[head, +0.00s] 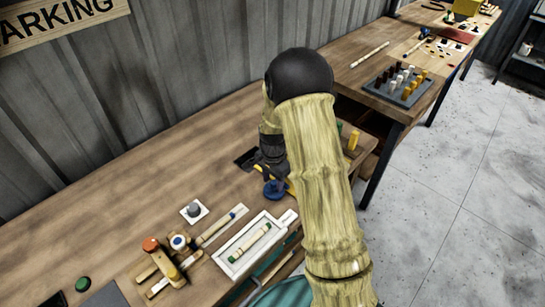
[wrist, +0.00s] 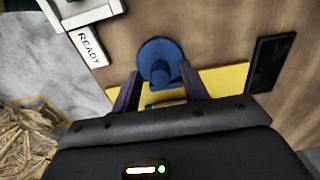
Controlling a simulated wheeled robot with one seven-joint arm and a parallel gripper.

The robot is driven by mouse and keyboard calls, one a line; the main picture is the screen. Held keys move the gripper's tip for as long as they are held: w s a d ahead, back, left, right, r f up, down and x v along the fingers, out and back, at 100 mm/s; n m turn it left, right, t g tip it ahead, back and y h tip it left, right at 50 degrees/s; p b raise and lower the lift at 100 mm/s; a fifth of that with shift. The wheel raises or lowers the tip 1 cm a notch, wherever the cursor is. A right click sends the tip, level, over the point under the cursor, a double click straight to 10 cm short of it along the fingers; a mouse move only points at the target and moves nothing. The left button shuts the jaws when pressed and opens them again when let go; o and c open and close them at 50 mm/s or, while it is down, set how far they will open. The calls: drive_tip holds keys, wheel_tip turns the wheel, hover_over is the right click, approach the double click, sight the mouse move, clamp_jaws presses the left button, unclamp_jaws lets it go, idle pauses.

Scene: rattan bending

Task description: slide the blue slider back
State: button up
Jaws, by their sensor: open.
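The blue slider (wrist: 158,54) is a round blue disc with a small knob, beside a yellow strip (wrist: 225,80) in the wrist view. My gripper (wrist: 161,78) is open, with one finger on each side of the slider's knob. I cannot tell whether the fingers touch it. In the head view the blue slider (head: 273,190) shows on the wooden bench just below my gripper (head: 271,170). My arm hides part of the area to its right.
A white tray (head: 285,222) holding a pale rod with green ends lies nearby; a READY label (wrist: 89,47) adjoins a white edge in the wrist view. A dark slot (wrist: 271,62) is right of the slider. A wooden clamp-like fixture (head: 163,262) stands front left. The bench's back left is clear.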

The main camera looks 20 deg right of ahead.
sight(273, 183)
wheel_tip(273, 183, up, 16)
drive_tip(key=b, duration=0.1)
drive_tip(key=shift+f, duration=0.1)
idle(0.5)
drive_tip(key=s+f+n+t, duration=0.2)
drive_tip(key=s+n, duration=0.9)
drive_tip(key=s, duration=0.7)
drive_tip(key=shift+s+a+f+n+t, duration=0.25)
drive_tip(key=shift+s+a+n+t, duration=0.05)
drive_tip(key=shift+s+a+n, duration=0.1)
drive_tip(key=shift+c, duration=0.7)
drive_tip(key=shift+w, duration=0.1)
